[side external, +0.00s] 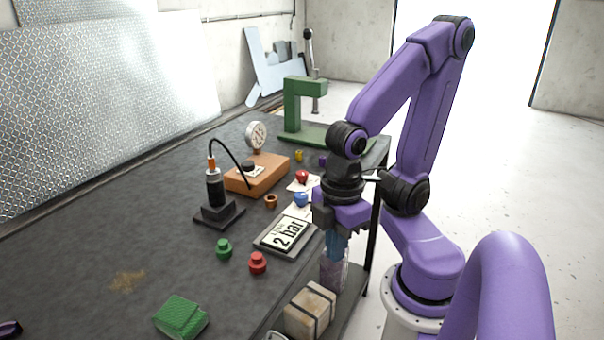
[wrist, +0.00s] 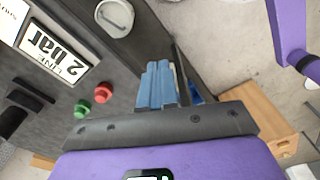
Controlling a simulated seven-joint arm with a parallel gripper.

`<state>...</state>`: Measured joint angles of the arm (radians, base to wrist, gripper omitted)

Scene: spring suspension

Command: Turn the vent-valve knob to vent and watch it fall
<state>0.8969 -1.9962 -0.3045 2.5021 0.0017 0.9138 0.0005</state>
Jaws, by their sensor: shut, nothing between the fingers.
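An orange box (side external: 257,177) stands on the dark table, with a small black knob (side external: 248,166) on a white label on top. A round gauge (side external: 256,136) rises behind it. A thin black hose runs between the box and a black upright cylinder (side external: 214,187) with an orange top, on a dark square base. Which part is the vent-valve knob I cannot tell for certain. My gripper (side external: 335,252) points down by the table's right edge, well away from the box. Its blue fingers, also in the wrist view (wrist: 163,85), are together and empty.
A "LINE 2 bar" plate (side external: 286,236) lies left of my gripper. Green (side external: 223,249) and red (side external: 257,263) knobbed pieces stand nearby; a red one (side external: 301,176) and a blue one (side external: 301,199) sit farther back. A pale strapped block (side external: 310,311) and a green C-shaped stand (side external: 291,108) flank the area.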

